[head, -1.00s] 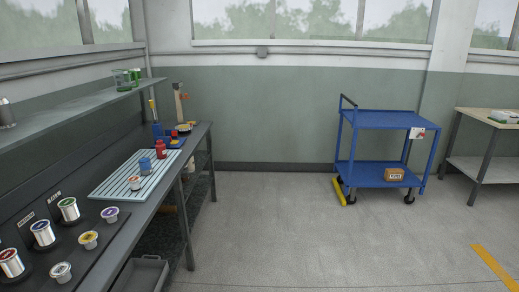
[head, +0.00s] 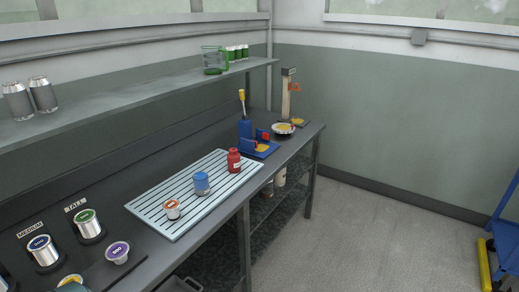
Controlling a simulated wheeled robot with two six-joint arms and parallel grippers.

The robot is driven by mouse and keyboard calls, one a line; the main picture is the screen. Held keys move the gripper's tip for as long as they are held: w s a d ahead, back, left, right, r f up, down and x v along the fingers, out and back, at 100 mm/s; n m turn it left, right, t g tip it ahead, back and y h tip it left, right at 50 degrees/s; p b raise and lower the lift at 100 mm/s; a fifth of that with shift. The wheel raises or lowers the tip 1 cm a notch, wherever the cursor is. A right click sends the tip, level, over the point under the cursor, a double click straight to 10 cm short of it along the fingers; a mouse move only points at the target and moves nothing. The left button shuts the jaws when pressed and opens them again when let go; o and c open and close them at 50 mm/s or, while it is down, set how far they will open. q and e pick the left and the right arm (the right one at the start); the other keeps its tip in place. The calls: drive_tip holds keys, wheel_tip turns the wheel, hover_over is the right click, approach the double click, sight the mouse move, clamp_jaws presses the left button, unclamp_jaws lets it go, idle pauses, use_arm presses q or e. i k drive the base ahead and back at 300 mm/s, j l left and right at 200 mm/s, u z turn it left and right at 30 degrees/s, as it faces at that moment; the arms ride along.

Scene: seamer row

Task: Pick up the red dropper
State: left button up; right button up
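A small red bottle (head: 234,161), which looks like the red dropper, stands upright on the right part of a pale blue slatted tray (head: 160,212) on the workbench. A blue container (head: 201,183) stands to its left on the same tray, and a small white cup with an orange-brown top (head: 172,209) stands further left. Nothing covers the red bottle. Neither of my grippers is in view.
Behind the red bottle are a blue holder (head: 262,151) with red parts, a blue cup with a yellow-handled tool (head: 242,103) and a dish (head: 283,128). A shelf (head: 130,104) runs above the bench.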

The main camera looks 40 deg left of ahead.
sight(235, 162)
drive_tip(key=i, duration=1.95)
drive_tip(key=i+u, duration=0.15)
drive_tip(key=u, duration=0.25)
drive_tip(key=i+l+u, duration=0.1)
drive_tip(key=u, duration=0.25)
drive_tip(key=i+l+u, duration=0.1)
drive_tip(key=i+u, duration=0.15)
drive_tip(key=u, duration=0.15)
drive_tip(key=i+l+u, duration=0.1)
drive_tip(key=u, duration=0.25)
